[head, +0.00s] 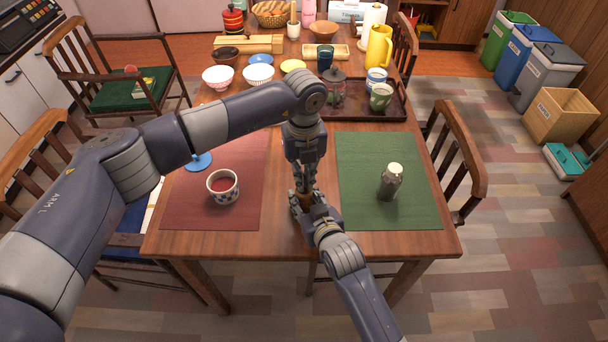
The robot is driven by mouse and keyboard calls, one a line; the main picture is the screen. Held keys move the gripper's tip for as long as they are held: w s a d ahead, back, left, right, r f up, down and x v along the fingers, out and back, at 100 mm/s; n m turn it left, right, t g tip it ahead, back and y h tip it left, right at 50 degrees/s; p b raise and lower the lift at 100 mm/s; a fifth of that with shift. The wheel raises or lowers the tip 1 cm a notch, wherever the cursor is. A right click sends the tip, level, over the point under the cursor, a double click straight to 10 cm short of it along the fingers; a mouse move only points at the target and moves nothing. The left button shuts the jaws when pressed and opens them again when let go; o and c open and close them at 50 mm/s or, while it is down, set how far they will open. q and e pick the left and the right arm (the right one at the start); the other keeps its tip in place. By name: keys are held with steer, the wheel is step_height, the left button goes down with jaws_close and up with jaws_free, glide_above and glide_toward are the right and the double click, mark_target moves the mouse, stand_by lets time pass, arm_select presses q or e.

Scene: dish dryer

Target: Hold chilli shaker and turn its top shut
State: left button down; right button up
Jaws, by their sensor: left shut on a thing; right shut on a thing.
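My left gripper (303,187) points down from above, and my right gripper (308,207) reaches up from the front. They meet at the table's middle, between the two mats. Both are shut on a small brownish thing, the chilli shaker (305,200) as far as I can tell. The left gripper is at its top end and the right gripper is around it lower down. The grippers hide most of it, so its label and how its top is turned cannot be seen.
A dark shaker with a pale top (390,182) stands on the green mat (365,150). A patterned cup with red contents (223,186) stands on the red mat (190,215). Behind are bowls and a brown tray (396,108) with a jar and cups. The front table edge is clear.

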arm_select(q)
steer(key=shift+m, duration=0.8)
steer(key=c, duration=1.7)
jaws_free()
step_height(320, 180, up, 12)
